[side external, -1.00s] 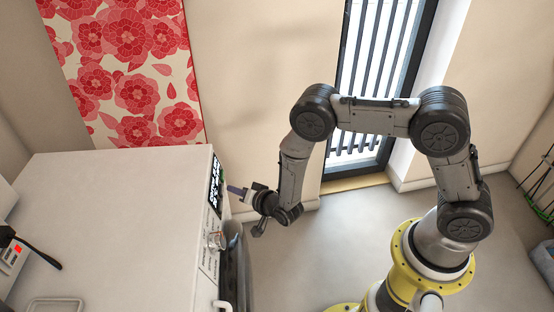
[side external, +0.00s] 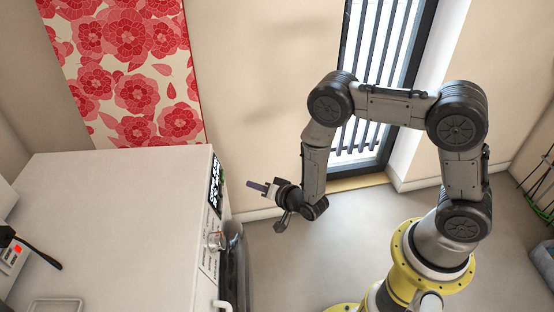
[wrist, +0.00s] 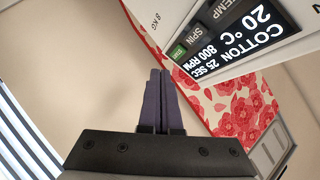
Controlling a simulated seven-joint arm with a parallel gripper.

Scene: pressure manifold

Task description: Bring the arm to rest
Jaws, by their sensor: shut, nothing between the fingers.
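My gripper (side external: 256,186) is shut and empty in the side view. It hangs in free air to the right of the white machine's front panel, with a clear gap between them. In the wrist view my gripper's two dark fingers (wrist: 158,76) are together with nothing between them. My arm is bent, with its upper part in front of the window and its forearm hanging down to the gripper.
The white machine (side external: 110,215) stands at left, with a lit display (side external: 215,184) and a knob (side external: 216,241) on its front. The display also shows in the wrist view (wrist: 235,38). A red flower panel (side external: 130,70) hangs behind. Open floor (side external: 300,270) lies between machine and base.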

